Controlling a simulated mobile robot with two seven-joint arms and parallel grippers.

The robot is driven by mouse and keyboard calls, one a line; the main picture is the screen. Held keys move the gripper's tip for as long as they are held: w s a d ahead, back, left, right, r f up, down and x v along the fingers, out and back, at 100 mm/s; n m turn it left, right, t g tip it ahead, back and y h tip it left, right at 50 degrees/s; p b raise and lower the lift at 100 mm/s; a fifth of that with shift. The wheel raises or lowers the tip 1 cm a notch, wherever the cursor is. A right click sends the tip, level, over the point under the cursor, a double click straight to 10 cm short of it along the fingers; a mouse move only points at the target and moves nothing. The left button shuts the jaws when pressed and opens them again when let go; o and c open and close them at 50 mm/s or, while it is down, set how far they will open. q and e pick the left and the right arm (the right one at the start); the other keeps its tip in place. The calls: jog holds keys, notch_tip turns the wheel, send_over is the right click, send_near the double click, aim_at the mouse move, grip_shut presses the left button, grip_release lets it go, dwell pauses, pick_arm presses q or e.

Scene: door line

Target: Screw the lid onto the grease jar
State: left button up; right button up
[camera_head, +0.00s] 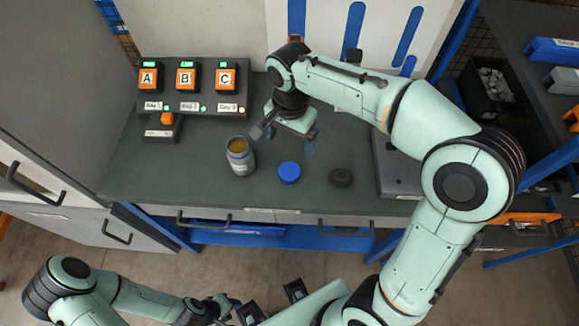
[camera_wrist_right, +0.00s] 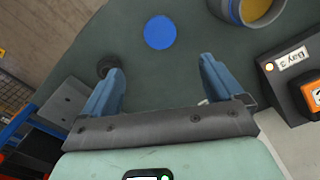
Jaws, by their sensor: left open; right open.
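The grease jar (camera_head: 241,158) stands upright and open on the dark green bench top, with yellow-brown grease inside. Its rim and grease also show in the right wrist view (camera_wrist_right: 256,12). The blue lid (camera_head: 289,172) lies flat on the bench to the right of the jar, apart from it; it also shows in the right wrist view (camera_wrist_right: 160,32). My right gripper (camera_head: 283,142) is open and empty above the bench, behind the lid and right of the jar. My left gripper (camera_head: 271,302) is open and empty, low in the head view in front of the bench.
A dark round knob-like piece (camera_head: 341,177) lies right of the lid. A panel with boxes A, B and C (camera_head: 187,90) stands at the back left, with a small orange-topped box (camera_head: 163,128) before it. A grey case (camera_head: 396,170) is at the right. Bench front left is clear.

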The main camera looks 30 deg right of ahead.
jog(key=b, duration=0.1)
send_over(289, 171)
jog(key=f, duration=0.8)
jog(key=shift+w+d+f, duration=0.15)
jog(key=shift+d+f, duration=0.05)
jog(key=shift+d, duration=0.05)
jog(key=f, duration=0.5)
jog(key=shift+s+a, duration=0.2)
jog(key=shift+a, duration=0.1)
jog(key=c, duration=1.1)
